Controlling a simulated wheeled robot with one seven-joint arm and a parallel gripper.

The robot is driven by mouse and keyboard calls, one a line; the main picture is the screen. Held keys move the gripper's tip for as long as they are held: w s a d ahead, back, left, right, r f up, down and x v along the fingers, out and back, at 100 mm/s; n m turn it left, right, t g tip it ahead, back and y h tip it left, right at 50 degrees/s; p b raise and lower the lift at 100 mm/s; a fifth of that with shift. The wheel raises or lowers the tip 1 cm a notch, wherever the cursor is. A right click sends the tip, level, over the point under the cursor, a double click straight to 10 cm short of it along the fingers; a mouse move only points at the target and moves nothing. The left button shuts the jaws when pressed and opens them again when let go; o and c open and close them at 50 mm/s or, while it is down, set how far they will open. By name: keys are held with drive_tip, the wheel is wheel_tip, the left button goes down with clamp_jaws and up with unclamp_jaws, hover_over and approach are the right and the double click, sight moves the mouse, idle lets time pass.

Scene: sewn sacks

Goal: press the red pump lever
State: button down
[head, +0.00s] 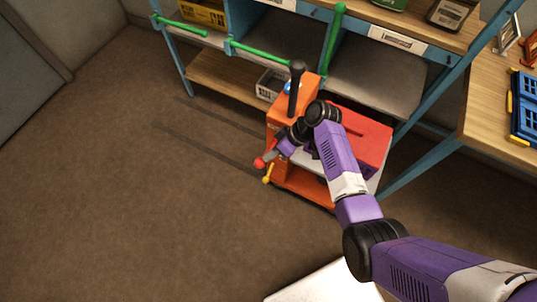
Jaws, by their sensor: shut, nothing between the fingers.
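The orange pump unit (275,128) stands on the floor in front of the shelf rack. The red lever (261,161) sticks out low on its left side, with a yellow lever (268,174) just below it. My gripper (280,153) is shut and empty, small in the view, close to the right of the red lever. I cannot tell whether it touches the lever. My arm hides part of the pump's front and middle.
A black upright handle (296,88) rises from the orange unit. A blue-framed rack with grey shelves (375,85) and green bars (262,49) stands behind. A wooden table (490,110) is at right. The brown floor (120,190) at left is clear.

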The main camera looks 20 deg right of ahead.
drive_tip(key=shift+w+a+f, duration=0.1)
drive_tip(key=shift+a+f, duration=0.2)
drive_tip(key=shift+f, duration=0.15)
